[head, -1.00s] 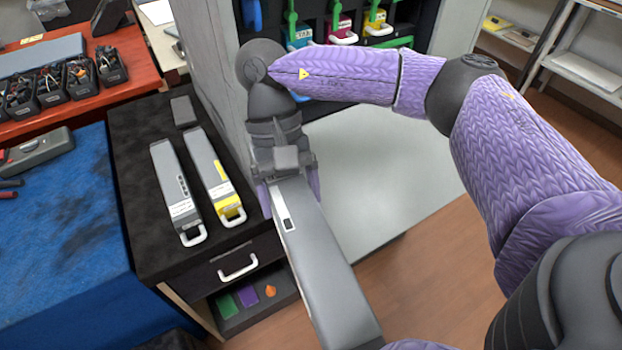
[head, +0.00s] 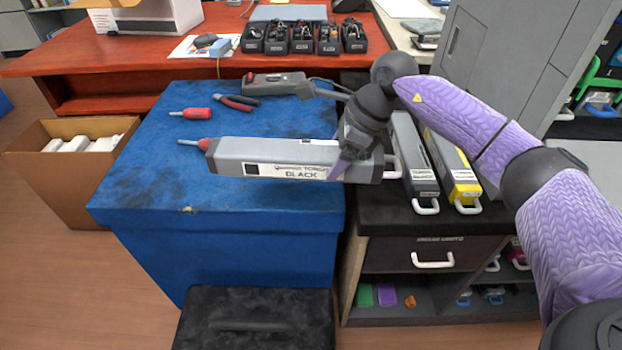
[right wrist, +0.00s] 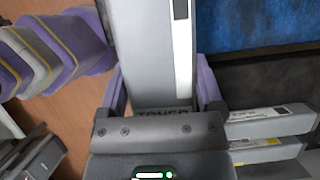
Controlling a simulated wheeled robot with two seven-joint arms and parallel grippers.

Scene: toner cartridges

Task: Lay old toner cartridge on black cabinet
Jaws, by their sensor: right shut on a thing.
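My right gripper (head: 350,160) is shut on a long grey toner cartridge (head: 262,160) with a white label reading "TONER BLACK". It holds the cartridge near its right end, roughly level across the picture, in front of the blue-covered table's right part. The right wrist view shows the cartridge (right wrist: 150,50) between the purple fingers (right wrist: 160,98). The black cabinet (head: 384,222) is at the right. On its top lie a grey cartridge (head: 412,155) and a yellow-marked cartridge (head: 452,170), side by side. My left gripper is not in view.
The blue-covered table (head: 150,190) holds a red screwdriver (head: 192,113), pliers (head: 238,102) and a grey device (head: 273,83). A cardboard box (head: 70,190) stands left. A black box (head: 255,318) stands in front. The grey printer (head: 515,60) rises behind the cabinet.

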